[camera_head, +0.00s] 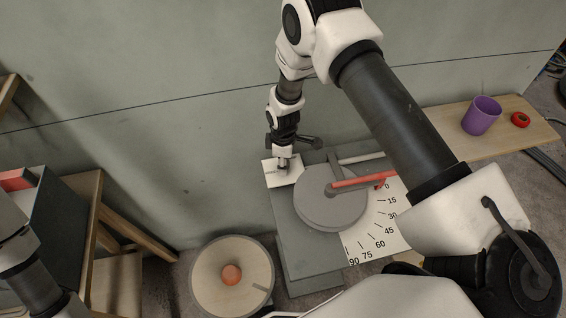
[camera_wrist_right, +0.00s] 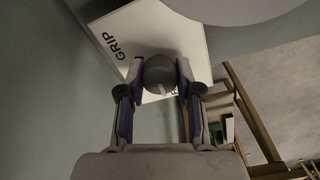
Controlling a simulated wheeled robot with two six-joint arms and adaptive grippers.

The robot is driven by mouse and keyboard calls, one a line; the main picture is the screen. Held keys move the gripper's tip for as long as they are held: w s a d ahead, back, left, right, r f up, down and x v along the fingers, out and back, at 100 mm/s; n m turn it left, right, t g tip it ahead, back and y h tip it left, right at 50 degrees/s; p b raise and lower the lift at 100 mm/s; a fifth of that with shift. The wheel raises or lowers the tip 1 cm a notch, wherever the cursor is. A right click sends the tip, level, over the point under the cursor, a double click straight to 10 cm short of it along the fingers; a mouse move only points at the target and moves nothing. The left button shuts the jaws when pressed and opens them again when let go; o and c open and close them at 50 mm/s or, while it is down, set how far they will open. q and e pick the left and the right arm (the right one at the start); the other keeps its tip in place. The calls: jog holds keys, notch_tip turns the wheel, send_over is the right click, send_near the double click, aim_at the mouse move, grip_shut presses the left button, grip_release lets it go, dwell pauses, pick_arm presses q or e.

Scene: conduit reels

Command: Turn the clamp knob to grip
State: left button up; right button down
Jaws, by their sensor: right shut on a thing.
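The clamp knob (camera_wrist_right: 160,72) is a round grey knob in the right wrist view, between the fingers of my right gripper (camera_wrist_right: 159,82). The gripper is shut on it. A pale mark on the knob points down and slightly right in that view. The white label plate (camera_wrist_right: 115,38) reads GRIP at upper left; a second word at the lower right is mostly hidden. In the head view my right gripper (camera_head: 283,163) reaches down onto the label plate (camera_head: 285,177) at the bench's back left corner, hiding the knob. My left arm shows at the left edge, its gripper out of frame.
A grey disc (camera_head: 325,205) with a red-handled lever (camera_head: 357,182) stands beside the label plate, over an angle scale (camera_head: 368,232). A reel (camera_head: 210,282) stands at front left. A purple cup (camera_head: 481,116) and red roll (camera_head: 520,119) rest on a wooden shelf at right.

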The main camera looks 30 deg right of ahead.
jog(key=m, duration=0.3)
jog(key=m+b, duration=0.1)
jog(key=m, duration=0.1)
jog(key=shift+s+f, duration=0.15)
jog(key=shift+f, duration=0.1)
jog(key=m, duration=0.6)
jog(key=shift+d+b, duration=0.15)
jog(key=shift+b, duration=0.2)
jog(key=m, duration=0.6)
jog(key=shift+d, duration=0.1)
jog(key=m, duration=0.6)
jog(key=shift+s, duration=0.1)
jog(key=c, duration=0.8)
grip_release()
jog(key=shift+r, duration=0.1)
jog(key=shift+w, duration=0.2)
